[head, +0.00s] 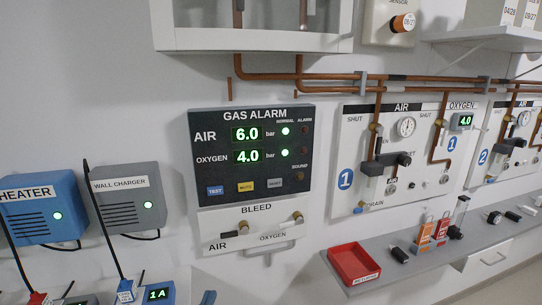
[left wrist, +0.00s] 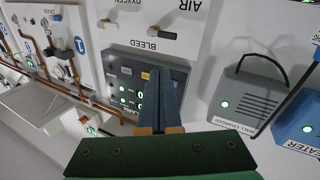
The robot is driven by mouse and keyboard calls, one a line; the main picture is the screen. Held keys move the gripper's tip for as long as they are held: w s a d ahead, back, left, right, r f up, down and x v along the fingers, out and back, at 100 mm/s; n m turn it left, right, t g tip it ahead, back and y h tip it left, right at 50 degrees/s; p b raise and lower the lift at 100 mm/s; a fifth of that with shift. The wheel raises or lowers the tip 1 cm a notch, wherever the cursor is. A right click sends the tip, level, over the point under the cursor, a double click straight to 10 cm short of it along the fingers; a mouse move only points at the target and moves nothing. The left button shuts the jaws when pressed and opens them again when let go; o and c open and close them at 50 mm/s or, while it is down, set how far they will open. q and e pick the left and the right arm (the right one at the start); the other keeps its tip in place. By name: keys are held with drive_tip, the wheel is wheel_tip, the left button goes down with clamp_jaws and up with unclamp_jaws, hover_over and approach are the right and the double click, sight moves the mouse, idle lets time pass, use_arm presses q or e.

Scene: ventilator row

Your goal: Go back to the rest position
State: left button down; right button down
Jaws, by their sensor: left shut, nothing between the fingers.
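My left gripper (head: 208,298) barely shows at the bottom edge of the head view, below the bleed panel. In the left wrist view its two blue fingers (left wrist: 160,97) are together, with nothing between them. The gas alarm panel (head: 252,152) is on the wall beyond; it reads AIR 6.0 and OXYGEN 4.0 bar, with green lights. In the left wrist view the alarm panel (left wrist: 128,82) appears upside down, partly hidden by the fingers. My right gripper is in neither view.
A grey wall charger (head: 128,198) and a blue heater (head: 42,207) are at the left. A red tray (head: 352,266) sits on the grey shelf (head: 385,285) at the right. Copper pipes (head: 330,78) run along the wall to the air and oxygen panel (head: 395,155).

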use_arm(q)
drive_tip(key=s+a+f+m+g+y, duration=0.1)
drive_tip(key=s+a+f+g, duration=0.1)
drive_tip(key=s+f+g, duration=0.75)
drive_tip(key=s+a+f+m+g+y, duration=0.15)
drive_tip(key=s+f+g, duration=0.4)
drive_tip(key=s, duration=0.75)
wheel_tip(320, 180, down, 16)
drive_tip(key=s, duration=0.3)
drive_tip(key=s+a+f+g, duration=0.2)
drive_tip(key=s+f, duration=0.9)
drive_tip(key=s, duration=0.1)
drive_tip(key=shift+s+f+m, duration=0.15)
drive_tip(key=shift+f+m, duration=0.1)
drive_tip(key=shift+m, duration=0.1)
drive_tip(key=shift+h, duration=0.25)
